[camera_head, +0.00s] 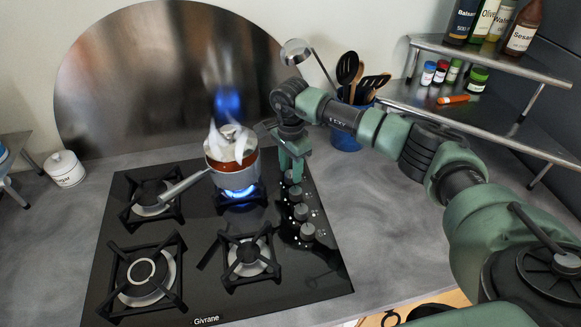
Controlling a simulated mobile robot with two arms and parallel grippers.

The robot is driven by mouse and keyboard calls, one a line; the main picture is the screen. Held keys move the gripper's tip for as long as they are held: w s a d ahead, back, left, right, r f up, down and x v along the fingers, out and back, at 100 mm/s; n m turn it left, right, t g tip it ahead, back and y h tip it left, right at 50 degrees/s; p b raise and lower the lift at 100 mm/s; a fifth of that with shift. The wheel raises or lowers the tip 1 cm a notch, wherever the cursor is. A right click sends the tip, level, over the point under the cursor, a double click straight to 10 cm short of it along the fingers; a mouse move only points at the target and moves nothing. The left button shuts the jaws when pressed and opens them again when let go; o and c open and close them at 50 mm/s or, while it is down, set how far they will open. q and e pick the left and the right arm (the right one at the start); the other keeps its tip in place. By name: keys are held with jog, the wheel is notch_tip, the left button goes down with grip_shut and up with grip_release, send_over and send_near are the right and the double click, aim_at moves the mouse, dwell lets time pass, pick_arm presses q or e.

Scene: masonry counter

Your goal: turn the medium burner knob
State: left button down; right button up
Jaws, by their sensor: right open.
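The black hob (215,297) has a row of dark knobs along its right side. The near knob (307,231), a middle knob (301,212) and another (295,194) show clearly. The farthest knob is partly hidden by my right gripper (292,170), which points down at the far end of the row. It is open; I cannot tell whether its fingers are around or touching that knob. No label shows which knob belongs to the medium burner. The back right burner (240,192) burns with a blue flame. My left gripper is not in view.
A saucepan (233,173) with reddish contents steams on the lit burner, its handle pointing left. A utensil crock (345,138) stands behind my right arm. A metal shelf (470,117) with jars and bottles is at the right. A sugar pot (64,170) stands left.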

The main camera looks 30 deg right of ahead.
jog(key=shift+s+f, duration=0.1)
jog(key=shift+f, duration=0.3)
